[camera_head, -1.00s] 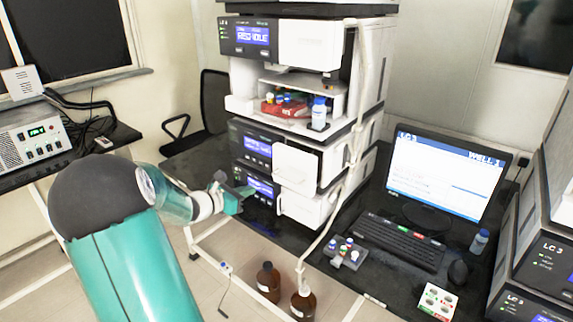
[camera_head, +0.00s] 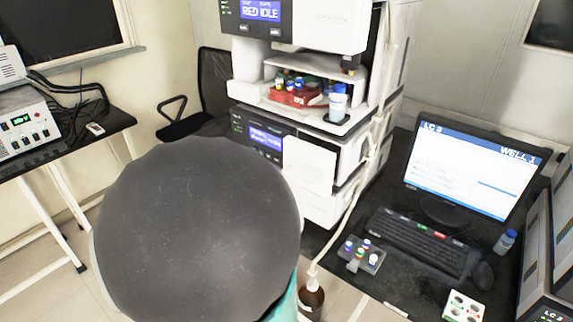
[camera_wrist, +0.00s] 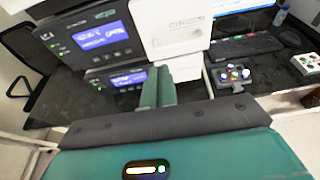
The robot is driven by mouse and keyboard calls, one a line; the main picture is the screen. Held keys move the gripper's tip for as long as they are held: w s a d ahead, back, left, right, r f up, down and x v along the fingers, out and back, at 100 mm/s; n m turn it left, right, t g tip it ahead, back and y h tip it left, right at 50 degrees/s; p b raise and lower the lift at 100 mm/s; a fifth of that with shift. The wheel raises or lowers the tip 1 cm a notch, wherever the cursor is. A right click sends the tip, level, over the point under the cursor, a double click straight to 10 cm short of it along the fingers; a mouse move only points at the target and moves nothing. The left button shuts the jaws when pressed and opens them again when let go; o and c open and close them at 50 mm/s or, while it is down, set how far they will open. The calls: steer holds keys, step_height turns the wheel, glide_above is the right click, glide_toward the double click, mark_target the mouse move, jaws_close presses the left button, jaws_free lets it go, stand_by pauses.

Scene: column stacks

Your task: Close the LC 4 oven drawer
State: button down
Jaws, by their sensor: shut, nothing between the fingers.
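The column stack stands in the middle of the head view. Its lower part has a module with a blue display (camera_head: 265,140) and a white front (camera_head: 308,166), with another white front (camera_head: 323,208) below. In the wrist view the upper white front (camera_wrist: 172,30) stands close ahead and the lower white front (camera_wrist: 187,68) shows partly beneath it. I cannot tell which is the oven drawer or how far it is out. My gripper (camera_wrist: 157,85) is shut and empty, its teal fingers pointing at the lower module beside that lower front. Contact is unclear. My arm hides the gripper in the head view.
An open shelf above holds a red vial rack (camera_head: 293,94) and a bottle (camera_head: 338,103). Right are a monitor (camera_head: 470,170), keyboard (camera_head: 418,240) and small vial block (camera_head: 360,254). A tube runs down the stack's right side to a brown bottle (camera_head: 312,300). A chair (camera_head: 215,75) stands behind.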

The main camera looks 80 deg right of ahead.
steer(key=shift+r+x, duration=0.15)
steer(key=shift+x, duration=2.1)
steer(key=shift+r+x, duration=0.15)
steer(key=shift+x, duration=2.05)
steer(key=shift+r+x, duration=0.15)
steer(key=shift+x, duration=2.1)
steer(key=shift+d, duration=0.15)
steer(key=d, duration=0.1)
steer(key=s+d, duration=0.1)
steer(key=d, duration=0.2)
steer(key=shift+s, duration=0.4)
steer(key=shift+s+d+r, duration=0.15)
steer(key=shift+d, duration=0.05)
